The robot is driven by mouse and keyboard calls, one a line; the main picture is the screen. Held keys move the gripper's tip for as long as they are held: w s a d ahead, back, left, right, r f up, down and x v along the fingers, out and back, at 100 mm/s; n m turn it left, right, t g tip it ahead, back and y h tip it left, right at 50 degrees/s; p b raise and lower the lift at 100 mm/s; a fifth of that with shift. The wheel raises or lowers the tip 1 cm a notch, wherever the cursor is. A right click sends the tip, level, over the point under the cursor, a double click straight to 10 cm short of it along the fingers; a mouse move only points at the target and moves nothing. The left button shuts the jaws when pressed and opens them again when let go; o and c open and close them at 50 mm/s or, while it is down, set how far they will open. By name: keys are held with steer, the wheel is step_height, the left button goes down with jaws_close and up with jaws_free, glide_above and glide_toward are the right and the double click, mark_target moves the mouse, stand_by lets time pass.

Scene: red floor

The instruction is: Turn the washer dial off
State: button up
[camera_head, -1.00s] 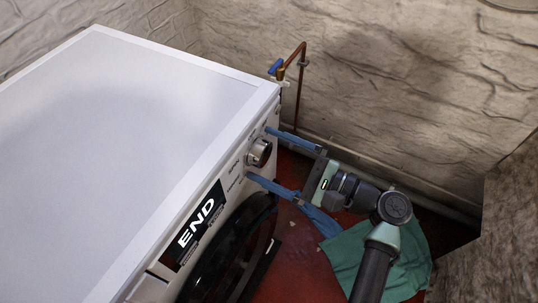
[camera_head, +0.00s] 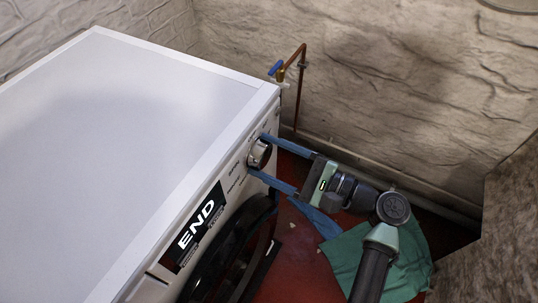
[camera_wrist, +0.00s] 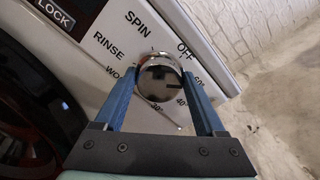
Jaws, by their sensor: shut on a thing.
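The washer (camera_head: 140,120) is white and stands at the left of the head view, its control panel facing right. Its round chrome dial (camera_head: 259,153) is at the panel's far end. My gripper (camera_head: 258,156) reaches it from the right, with one blue finger on each side, and is shut on the dial. The wrist view shows the dial (camera_wrist: 160,78) between both fingers, with the labels SPIN, OFF and RINSE around it. The fingers cover part of the markings, and I cannot tell the dial's setting.
The washer's display (camera_head: 198,226) reads END, above the dark round door (camera_head: 225,262). A copper pipe with a blue valve handle (camera_head: 276,67) runs along the rough wall behind. A green cloth (camera_head: 345,255) and a blue cloth (camera_head: 318,220) lie on the red floor (camera_head: 297,250).

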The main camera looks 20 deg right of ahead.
steer(key=n+b, duration=0.1)
steer(key=n, duration=0.4)
steer(key=shift+f, duration=0.15)
steer(key=n+b, duration=0.1)
steer(key=n, duration=0.3)
steer(key=shift+n+b, duration=0.3)
steer(key=shift+b, duration=0.1)
stand_by(0.4)
steer(key=o, duration=1.3)
steer(key=shift+o, duration=0.2)
steer(key=shift+s, duration=0.1)
steer(key=p+v, duration=0.1)
steer(key=v, duration=1.2)
